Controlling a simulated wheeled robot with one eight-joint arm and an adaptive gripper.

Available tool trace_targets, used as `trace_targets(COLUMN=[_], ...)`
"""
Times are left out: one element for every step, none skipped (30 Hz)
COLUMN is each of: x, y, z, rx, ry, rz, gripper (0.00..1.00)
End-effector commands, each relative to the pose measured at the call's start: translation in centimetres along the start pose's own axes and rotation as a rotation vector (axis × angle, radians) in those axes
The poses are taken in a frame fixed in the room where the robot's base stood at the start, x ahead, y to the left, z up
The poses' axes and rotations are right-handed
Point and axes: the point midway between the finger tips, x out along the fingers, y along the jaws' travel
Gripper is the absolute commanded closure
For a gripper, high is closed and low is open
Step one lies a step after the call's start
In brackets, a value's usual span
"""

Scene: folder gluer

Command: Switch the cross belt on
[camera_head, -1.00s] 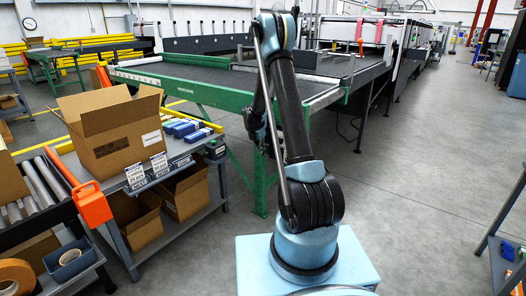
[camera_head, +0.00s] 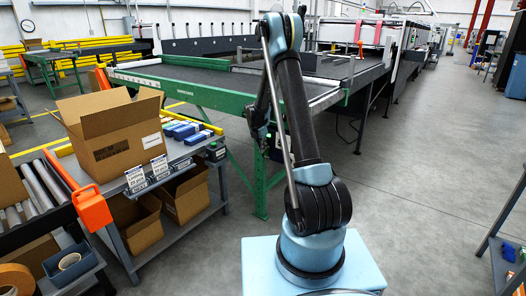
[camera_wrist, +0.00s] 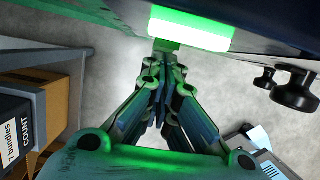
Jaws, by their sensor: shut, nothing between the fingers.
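The cross belt (camera_head: 230,80) is a dark, wide conveyor bed with a green frame (camera_head: 180,88), behind and left of my arm in the head view. My gripper (camera_wrist: 162,88) is shut and empty in the wrist view, its fingers drawn together. Just beyond the fingertips is a brightly glowing green block (camera_wrist: 190,29) on the edge of a dark housing (camera_wrist: 265,22). Its light tints my fingers green. I cannot tell whether the fingertips touch it. In the head view my gripper hangs beside the belt's green frame, mostly hidden by my arm.
Two black knobs (camera_wrist: 294,92) stick out at the right of the wrist view. A bench holds an open carton (camera_head: 115,135) and blue boxes (camera_head: 185,130) to the left. An orange-ended roller conveyor (camera_head: 92,208) stands at far left. Grey floor (camera_head: 430,170) is open to the right.

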Motion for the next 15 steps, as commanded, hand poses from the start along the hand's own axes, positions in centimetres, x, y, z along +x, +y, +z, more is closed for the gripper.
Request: trace_targets(x=[0.0,0.0,0.0,0.0,0.0,0.0,0.0,-0.1,-0.1,-0.2,-0.3,-0.5,-0.6,-0.8,-1.1], y=[0.0,0.0,0.0,0.0,0.0,0.0,0.0,0.0,0.1,0.1,0.1,0.2,0.2,0.3,0.4], z=[0.0,0.0,0.0,0.0,0.0,0.0,-0.1,-0.2,-0.3,-0.5,-0.7,-1.1,-1.4,-1.8,-2.4], rx=[0.0,0.0,0.0,0.0,0.0,0.0,0.0,0.0,0.0,0.0,0.0,-0.001,-0.002,-0.002,-0.002], ry=[0.0,0.0,0.0,0.0,0.0,0.0,0.0,0.0,0.0,0.0,0.0,0.0,0.0,0.001,0.001], rz=[0.0,0.0,0.0,0.0,0.0,0.0,0.0,0.0,0.0,0.0,0.0,0.0,0.0,0.0,0.0], gripper=[1.0,1.0,1.0,1.0,1.0,1.0,1.0,1.0,1.0,1.0,1.0,1.0,1.0,1.0,1.0])
